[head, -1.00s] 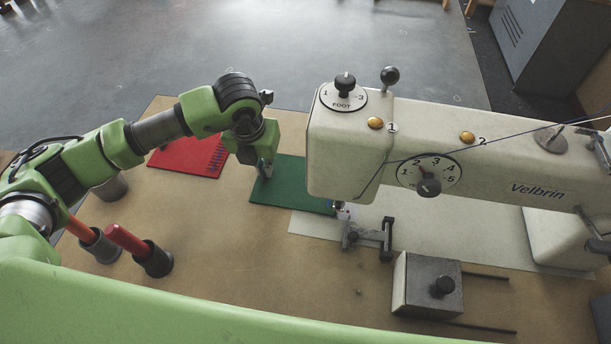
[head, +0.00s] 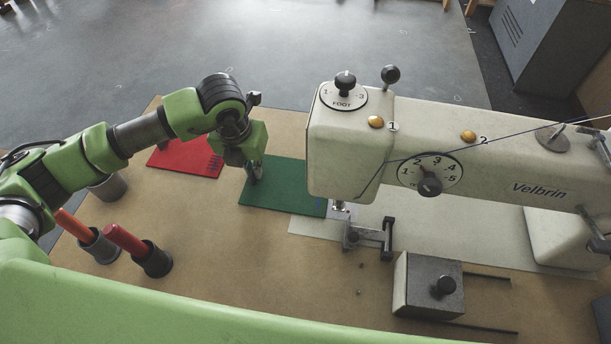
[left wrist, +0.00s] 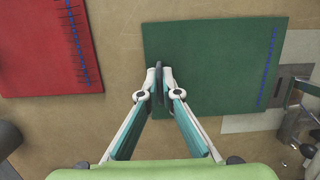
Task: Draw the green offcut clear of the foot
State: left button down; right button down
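The green offcut (head: 290,187) lies flat on the tan table, with a row of blue stitches along its right edge (left wrist: 268,65). Its right end lies over the edge of the pale machine plate, just left of the foot (head: 341,210); the machine head partly hides this area. My left gripper (head: 255,178) points down at the offcut's left end. In the left wrist view its fingertips (left wrist: 160,76) are together on the offcut near its left edge, gripping the cloth. My right gripper is not in view.
A red piece with dark stitches (head: 187,157) lies left of my gripper. Red-handled tools stand in dark cups (head: 153,262) at the front left. The sewing machine (head: 450,150) fills the right side, with a grey block (head: 420,285) in front. Bare table lies in front of the offcut.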

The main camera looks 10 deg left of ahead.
pick_arm(q)
jog(key=shift+s+a, duration=0.1)
jog(key=shift+a, duration=0.1)
dwell(0.3)
jog(key=shift+s+a+b, duration=0.15)
jog(key=shift+s+a, duration=0.1)
jog(key=shift+a, duration=0.3)
jog(key=shift+s+a+b, duration=0.15)
jog(key=shift+s+a, duration=0.05)
jog(key=shift+a, duration=0.3)
jog(key=c, duration=2.6)
grip_release()
jog(key=shift+o, duration=0.2)
jog(key=shift+r+p, duration=0.95)
jog(key=shift+r, duration=1.1)
